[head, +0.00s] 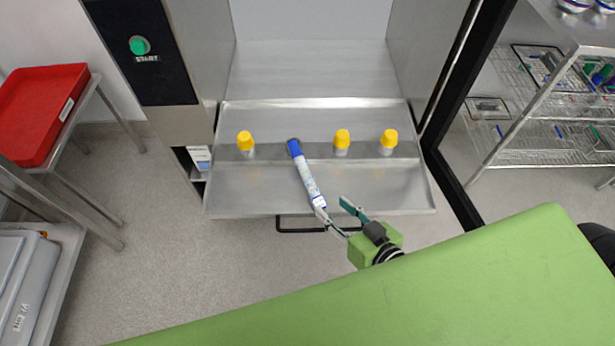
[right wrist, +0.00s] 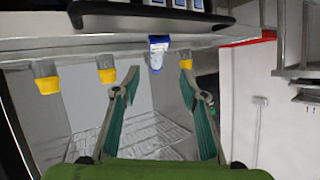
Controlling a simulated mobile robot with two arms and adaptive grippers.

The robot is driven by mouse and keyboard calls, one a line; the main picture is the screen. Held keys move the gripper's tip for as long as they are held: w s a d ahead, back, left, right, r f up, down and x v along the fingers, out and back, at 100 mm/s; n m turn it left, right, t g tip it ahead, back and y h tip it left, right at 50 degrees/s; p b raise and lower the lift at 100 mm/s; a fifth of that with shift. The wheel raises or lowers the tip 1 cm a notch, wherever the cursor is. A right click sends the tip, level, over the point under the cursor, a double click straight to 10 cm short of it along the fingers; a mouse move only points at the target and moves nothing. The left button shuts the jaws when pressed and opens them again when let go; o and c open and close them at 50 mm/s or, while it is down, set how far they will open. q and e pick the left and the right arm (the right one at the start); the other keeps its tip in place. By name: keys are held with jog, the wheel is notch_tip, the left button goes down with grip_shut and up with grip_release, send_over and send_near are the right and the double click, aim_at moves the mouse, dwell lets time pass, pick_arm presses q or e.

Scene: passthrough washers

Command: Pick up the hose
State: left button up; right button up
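The hose (head: 306,175) is a slim white and pale-blue tube with blue ends. In the head view it slants across the metal shelf, its far end in line with the yellow-capped fittings. I cannot tell whether that end is attached. My right gripper (head: 331,205) is at the hose's near end, with one finger overlapping that end in the picture. Contact is unclear. In the right wrist view the gripper (right wrist: 158,85) has its fingers wide apart with nothing between them. A blue and white hose end (right wrist: 157,50) shows beyond the fingertips. My left gripper is out of view.
Yellow-capped fittings stand on the shelf on both sides of the hose: one at left (head: 245,141), two at right (head: 341,138) (head: 388,138). The metal shelf (head: 230,190) fronts an open washer chamber. A red tray (head: 40,110) is at left, a wire rack (head: 540,140) at right.

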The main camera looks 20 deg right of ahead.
aim_at(313, 185)
jog(key=x, duration=0.8)
jog(key=shift+w, duration=0.3)
jog(key=shift+x, duration=2.7)
jog(key=shift+d+r, duration=0.15)
jog(key=shift+d, duration=0.05)
grip_shut()
